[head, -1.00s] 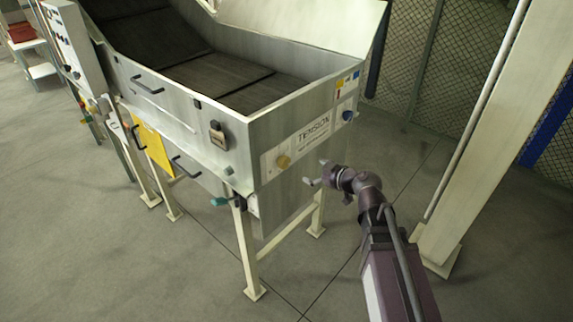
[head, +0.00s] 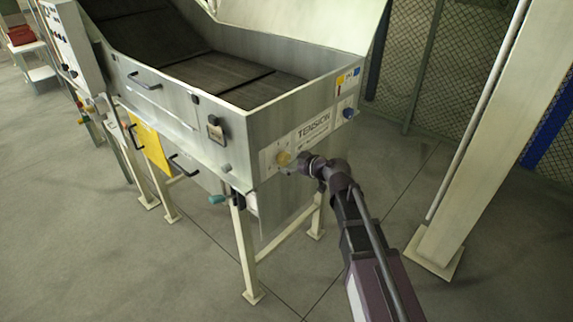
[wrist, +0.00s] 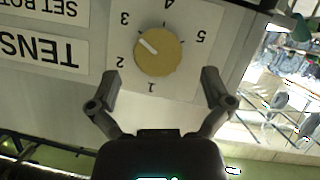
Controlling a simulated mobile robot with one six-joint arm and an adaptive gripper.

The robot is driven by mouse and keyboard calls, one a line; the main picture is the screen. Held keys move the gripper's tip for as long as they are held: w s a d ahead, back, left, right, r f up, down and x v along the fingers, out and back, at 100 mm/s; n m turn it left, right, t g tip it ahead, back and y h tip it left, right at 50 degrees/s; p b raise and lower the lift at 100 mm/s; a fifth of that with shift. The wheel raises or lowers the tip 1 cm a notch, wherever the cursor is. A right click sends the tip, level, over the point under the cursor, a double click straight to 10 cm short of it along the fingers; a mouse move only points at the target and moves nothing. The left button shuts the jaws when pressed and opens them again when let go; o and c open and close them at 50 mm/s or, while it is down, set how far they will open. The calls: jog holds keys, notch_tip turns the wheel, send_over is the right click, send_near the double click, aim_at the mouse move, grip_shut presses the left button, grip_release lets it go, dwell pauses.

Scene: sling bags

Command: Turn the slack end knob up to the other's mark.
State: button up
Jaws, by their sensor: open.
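The yellow end knob (head: 283,158) sits at the left end of the TENSION panel; the wrist view shows it (wrist: 160,56) close up. Its white pointer lies between 2 and 3 on the dial plate (wrist: 185,20), which appears upside down. The blue end knob (head: 348,113) is at the panel's far right; its setting is too small to read. My gripper (head: 293,165) is open in front of the yellow knob. In the wrist view its fingers (wrist: 160,84) stand apart, below and to either side of the knob, with nothing between them.
The panel is on the end of a metal machine with a dark belt (head: 240,90). A teal handle (head: 218,199) sticks out low at the near corner. A cream post (head: 480,150) stands to the right. The floor between is clear.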

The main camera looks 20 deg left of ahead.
aim_at(286, 160)
jog(key=shift+b+x, duration=0.45)
jog(key=shift+x, duration=1.3)
